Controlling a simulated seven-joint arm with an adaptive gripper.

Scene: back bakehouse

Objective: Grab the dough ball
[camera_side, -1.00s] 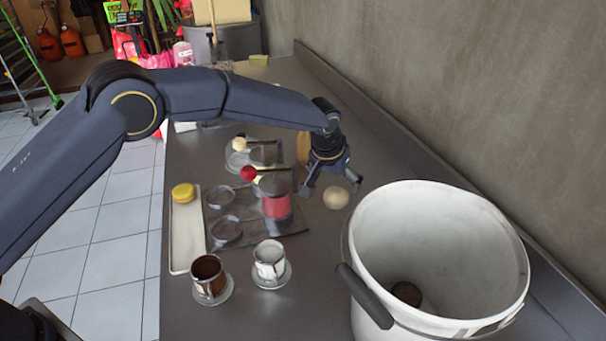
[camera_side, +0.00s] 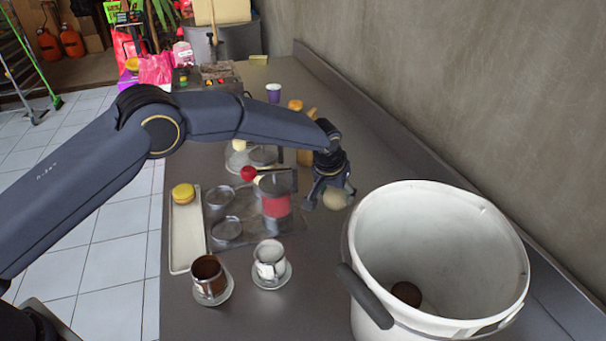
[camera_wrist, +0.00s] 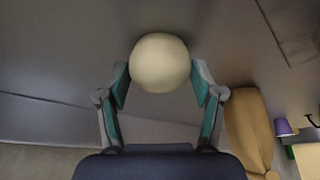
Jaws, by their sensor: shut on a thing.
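The dough ball (camera_side: 336,199) is a pale cream ball on the grey worktop, left of the white bucket. In the wrist view the dough ball (camera_wrist: 160,62) sits between the two fingertips. My gripper (camera_side: 328,197) is low at the worktop and shut on the ball, one finger on each side. The green-padded fingers of my gripper (camera_wrist: 160,80) show on both sides of it in the wrist view. The far finger is partly hidden by the ball and the gripper body in the side view.
A big white bucket (camera_side: 400,230) with a dark round thing inside stands close on the right. A tray (camera_side: 245,240) with rings and a red jar (camera_side: 276,206) lies to the left. Two cups (camera_side: 209,275) stand in front.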

